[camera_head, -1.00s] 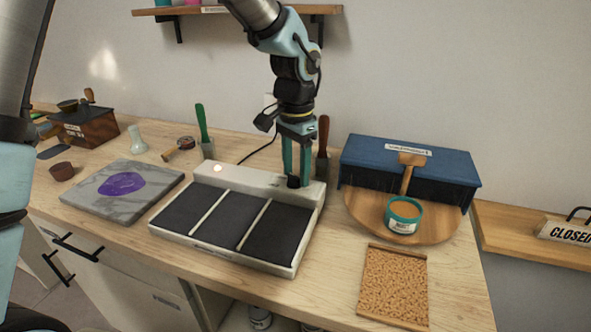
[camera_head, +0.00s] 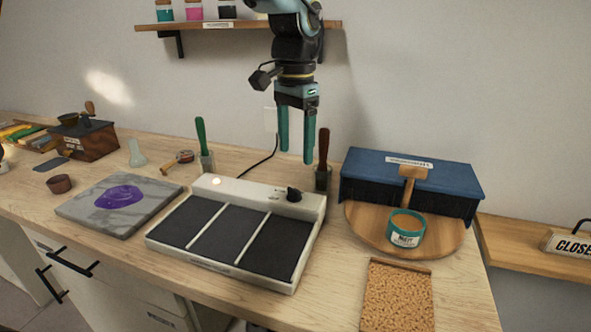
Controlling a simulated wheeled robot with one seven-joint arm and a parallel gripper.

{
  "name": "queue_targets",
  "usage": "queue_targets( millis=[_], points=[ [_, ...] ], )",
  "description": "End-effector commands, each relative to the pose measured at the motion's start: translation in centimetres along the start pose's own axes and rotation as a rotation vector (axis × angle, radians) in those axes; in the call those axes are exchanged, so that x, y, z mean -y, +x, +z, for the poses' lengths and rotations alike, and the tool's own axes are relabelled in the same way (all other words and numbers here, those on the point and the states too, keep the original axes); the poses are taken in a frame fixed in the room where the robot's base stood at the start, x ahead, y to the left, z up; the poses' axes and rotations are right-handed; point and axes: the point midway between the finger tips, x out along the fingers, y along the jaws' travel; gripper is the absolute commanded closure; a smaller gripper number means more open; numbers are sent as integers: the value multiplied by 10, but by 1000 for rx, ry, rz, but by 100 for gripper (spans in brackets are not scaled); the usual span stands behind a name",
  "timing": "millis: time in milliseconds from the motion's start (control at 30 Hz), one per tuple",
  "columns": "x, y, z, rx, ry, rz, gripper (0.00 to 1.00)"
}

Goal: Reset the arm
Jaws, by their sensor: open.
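My gripper (camera_head: 296,158) hangs pointing down above the back right of the white device with dark panels (camera_head: 236,234). Its two teal fingers are apart with nothing between them. The device's black knob (camera_head: 294,194) shows in full below the fingertips, clear of them. A small light (camera_head: 216,182) glows at the left of the device's raised back strip. The upper part of my arm is cut off by the top edge of the picture.
A marble slab with purple paste (camera_head: 122,196) lies left. A green-handled tool (camera_head: 201,140) and a brown-handled tool (camera_head: 323,160) stand behind the device. A blue box (camera_head: 408,180), a round board with a teal tin (camera_head: 405,230) and a textured block (camera_head: 397,292) lie right. A shelf (camera_head: 235,25) hangs above.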

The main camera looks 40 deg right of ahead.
Motion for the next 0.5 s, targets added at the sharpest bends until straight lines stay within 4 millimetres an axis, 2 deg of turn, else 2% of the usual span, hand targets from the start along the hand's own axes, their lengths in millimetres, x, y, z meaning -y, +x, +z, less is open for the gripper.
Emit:
queue_targets(
  millis=[200,500],
  points=[
    [0,-18,0,0,1,0,25],
    [0,-19,0,0,1,0,25]
  ],
)
